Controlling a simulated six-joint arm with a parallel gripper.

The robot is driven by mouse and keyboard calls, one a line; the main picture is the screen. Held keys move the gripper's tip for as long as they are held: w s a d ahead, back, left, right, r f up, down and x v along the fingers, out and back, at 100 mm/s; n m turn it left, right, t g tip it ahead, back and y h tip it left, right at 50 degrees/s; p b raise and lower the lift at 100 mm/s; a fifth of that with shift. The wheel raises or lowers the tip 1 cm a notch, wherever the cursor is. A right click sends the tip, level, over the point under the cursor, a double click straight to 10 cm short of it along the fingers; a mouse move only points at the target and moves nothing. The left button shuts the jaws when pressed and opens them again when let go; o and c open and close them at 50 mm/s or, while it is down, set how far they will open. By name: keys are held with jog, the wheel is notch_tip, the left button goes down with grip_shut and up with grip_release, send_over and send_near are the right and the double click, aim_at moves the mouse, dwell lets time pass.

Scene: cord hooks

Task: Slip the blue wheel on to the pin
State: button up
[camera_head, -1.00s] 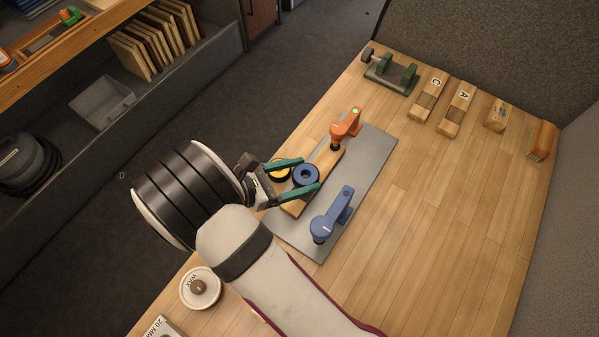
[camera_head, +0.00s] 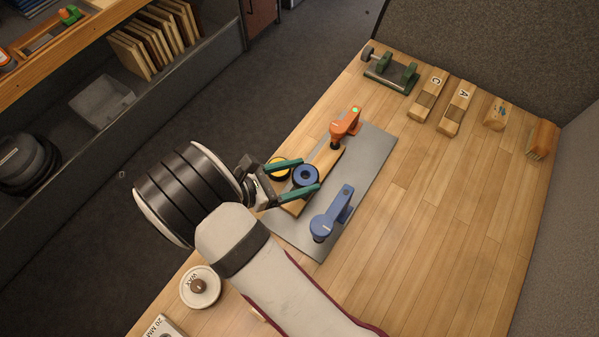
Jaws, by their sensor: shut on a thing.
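The blue wheel (camera_head: 306,175) is a thick ring with a dark centre hole. It is at the wooden strip (camera_head: 327,161) on the grey plate (camera_head: 374,154). My gripper (camera_head: 307,174) has teal fingers on both sides of the wheel and is shut on it. I cannot tell whether the wheel rests on the strip or is slightly raised. An orange hook-shaped piece (camera_head: 345,124) stands at the strip's far end. A blue hook-shaped piece (camera_head: 333,214) stands on the plate to the lower right. I cannot make out the pin clearly.
A green clamp (camera_head: 390,72) and wooden blocks marked C (camera_head: 430,94) and A (camera_head: 455,108) stand at the back. A wax tin (camera_head: 200,288) is at the lower left. The table's right side is clear.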

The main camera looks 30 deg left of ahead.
jog(key=shift+f, duration=1.55)
dwell(0.6)
jog(key=o, duration=1.4)
jog(key=shift+c, duration=0.2)
jog(key=shift+r, duration=3.5)
